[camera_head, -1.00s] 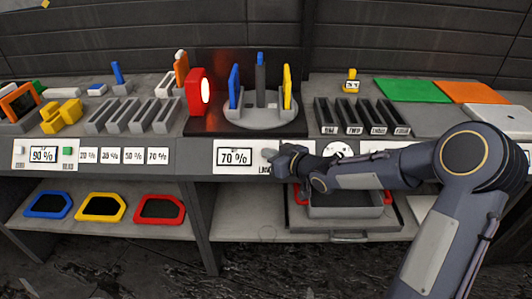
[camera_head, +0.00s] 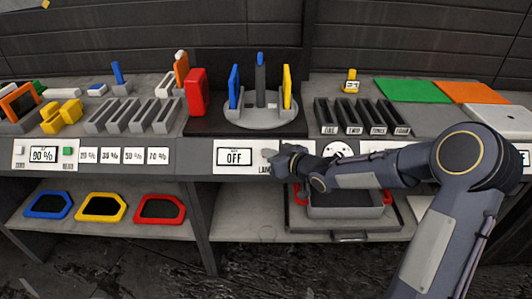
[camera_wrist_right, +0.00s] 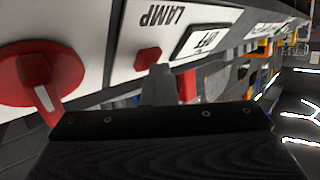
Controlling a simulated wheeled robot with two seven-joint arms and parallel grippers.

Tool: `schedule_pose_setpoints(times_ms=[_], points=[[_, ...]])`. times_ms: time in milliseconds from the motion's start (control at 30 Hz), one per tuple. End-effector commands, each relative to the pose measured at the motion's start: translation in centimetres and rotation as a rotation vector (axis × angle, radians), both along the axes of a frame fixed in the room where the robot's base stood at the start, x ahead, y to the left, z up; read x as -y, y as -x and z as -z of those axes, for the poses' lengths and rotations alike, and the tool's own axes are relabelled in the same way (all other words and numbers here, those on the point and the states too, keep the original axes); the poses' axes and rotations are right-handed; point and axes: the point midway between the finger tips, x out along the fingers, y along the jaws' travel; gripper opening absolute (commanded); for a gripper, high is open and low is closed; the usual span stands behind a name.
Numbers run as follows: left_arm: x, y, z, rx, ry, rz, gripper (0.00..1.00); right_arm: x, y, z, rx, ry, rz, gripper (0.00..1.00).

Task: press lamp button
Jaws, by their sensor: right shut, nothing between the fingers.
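The lamp panel (camera_head: 234,157) on the bench front reads OFF in the head view. In the right wrist view its display (camera_wrist_right: 197,40) and the word LAMP show upside down. The small red lamp button (camera_wrist_right: 147,58) is beside that display. My right gripper (camera_head: 276,159) is shut and empty, its tip at the panel just right of the display. In the right wrist view its grey fingers (camera_wrist_right: 156,86) lie just below the button; I cannot tell whether they touch. The red lamp (camera_head: 196,93) on the bench is unlit. My left gripper is not in view.
A red knob (camera_wrist_right: 40,75) sticks out near the fingers in the right wrist view. A grey stand (camera_head: 259,118) with coloured panels is on the bench above. A grey tray (camera_head: 345,210) with red handles sits on the shelf below my right arm.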

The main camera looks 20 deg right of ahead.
Motion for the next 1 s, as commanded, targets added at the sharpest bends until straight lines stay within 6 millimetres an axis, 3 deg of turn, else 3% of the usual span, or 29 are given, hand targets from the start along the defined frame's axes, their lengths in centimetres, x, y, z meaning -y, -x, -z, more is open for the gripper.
schedule_pose_setpoints(times_ms=[467,1000], points=[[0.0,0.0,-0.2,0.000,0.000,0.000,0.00,-0.1,0.6,-0.4,-0.003,0.001,0.002,0.00],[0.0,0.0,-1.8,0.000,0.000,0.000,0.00,-1.1,4.0,-4.2,-0.001,0.001,0.001,0.00]])
